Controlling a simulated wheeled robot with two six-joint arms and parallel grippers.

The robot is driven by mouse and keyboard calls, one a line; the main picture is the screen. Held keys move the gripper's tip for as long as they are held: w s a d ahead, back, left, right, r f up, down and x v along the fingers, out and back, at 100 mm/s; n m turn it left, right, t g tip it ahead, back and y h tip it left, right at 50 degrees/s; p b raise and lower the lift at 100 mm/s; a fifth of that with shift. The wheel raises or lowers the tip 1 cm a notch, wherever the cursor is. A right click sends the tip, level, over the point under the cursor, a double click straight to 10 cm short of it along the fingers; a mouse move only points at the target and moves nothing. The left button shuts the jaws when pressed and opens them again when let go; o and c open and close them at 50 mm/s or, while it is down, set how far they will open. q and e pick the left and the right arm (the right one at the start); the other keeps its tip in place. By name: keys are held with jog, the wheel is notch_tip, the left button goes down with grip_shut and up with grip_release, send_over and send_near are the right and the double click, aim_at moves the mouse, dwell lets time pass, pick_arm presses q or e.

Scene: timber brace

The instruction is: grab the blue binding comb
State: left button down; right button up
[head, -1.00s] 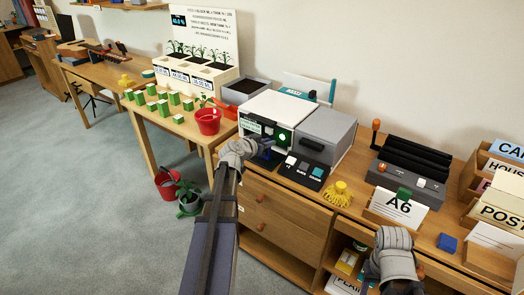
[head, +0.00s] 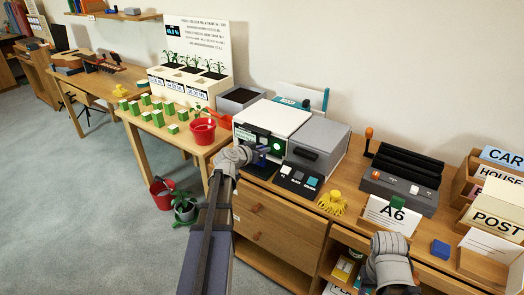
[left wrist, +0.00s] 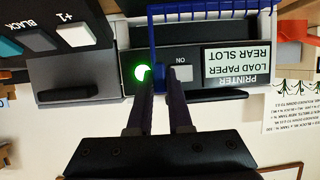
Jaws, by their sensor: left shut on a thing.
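The blue binding comb (left wrist: 158,55) shows in the left wrist view as a thin blue bar running down between my fingertips, with a toothed blue length along the top. My left gripper (left wrist: 160,80) is shut on it, in front of the printer (left wrist: 200,62). In the head view my left gripper (head: 259,160) is at the printer's front (head: 262,138), with a dark blue shape at its tips; the comb is too small to make out there. My right gripper (head: 390,270) is low at the right, its fingers hidden.
A black key panel (head: 298,180) and a yellow tangle (head: 332,203) lie right of the printer. Beyond stand a dark lever machine (head: 398,192), an A6 card (head: 390,214), a blue block (head: 440,249) and card boxes. A red pot (head: 201,131) stands left.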

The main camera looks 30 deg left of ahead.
pick_arm(q)
notch_tip(320, 180, up, 9)
jog(key=p, duration=0.7)
jog(key=shift+f+p, duration=0.15)
jog(key=shift+p, duration=0.25)
